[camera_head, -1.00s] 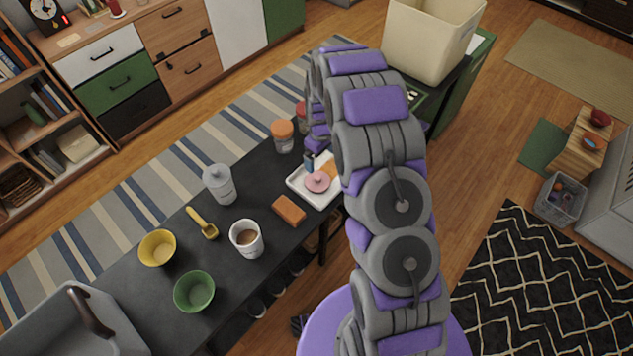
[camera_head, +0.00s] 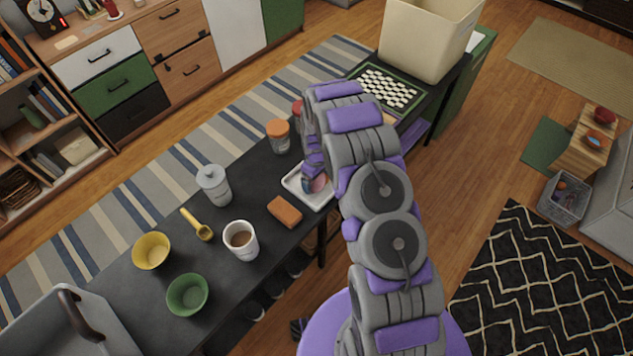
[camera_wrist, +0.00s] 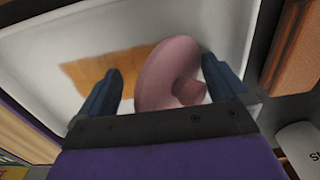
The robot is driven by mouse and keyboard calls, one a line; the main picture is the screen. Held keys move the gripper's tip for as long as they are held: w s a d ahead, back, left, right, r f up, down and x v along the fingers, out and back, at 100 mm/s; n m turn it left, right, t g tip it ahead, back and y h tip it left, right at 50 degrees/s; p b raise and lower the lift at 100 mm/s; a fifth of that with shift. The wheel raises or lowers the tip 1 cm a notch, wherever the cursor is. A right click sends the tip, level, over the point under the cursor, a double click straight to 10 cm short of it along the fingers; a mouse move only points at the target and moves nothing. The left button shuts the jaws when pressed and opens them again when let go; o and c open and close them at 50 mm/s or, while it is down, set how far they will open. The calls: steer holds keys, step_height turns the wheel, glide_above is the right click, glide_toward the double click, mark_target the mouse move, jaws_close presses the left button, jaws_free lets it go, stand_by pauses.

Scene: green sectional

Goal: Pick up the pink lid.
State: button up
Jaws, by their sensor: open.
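The pink lid (camera_wrist: 168,75) is round with a small knob and sits in a white tray (camera_wrist: 35,65). In the wrist view it lies between the two blue fingers of my gripper (camera_wrist: 160,88). The right finger is close beside the lid, and a gap shows between the left finger and the lid. My gripper is open. In the head view the pink lid (camera_head: 319,184) is partly hidden by my gripper (camera_head: 309,182), which is down at the white tray (camera_head: 318,204).
An orange-brown block (camera_head: 285,211) lies on the dark table just left of the tray. Jars with orange (camera_head: 278,135) and red lids stand behind it.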

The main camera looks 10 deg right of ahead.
steer(key=shift+a, duration=0.8)
steer(key=shift+c, duration=1.4)
steer(key=shift+d, duration=0.15)
steer(key=c, duration=0.3)
steer(key=shift+d, duration=0.4)
steer(key=shift+r, duration=0.2)
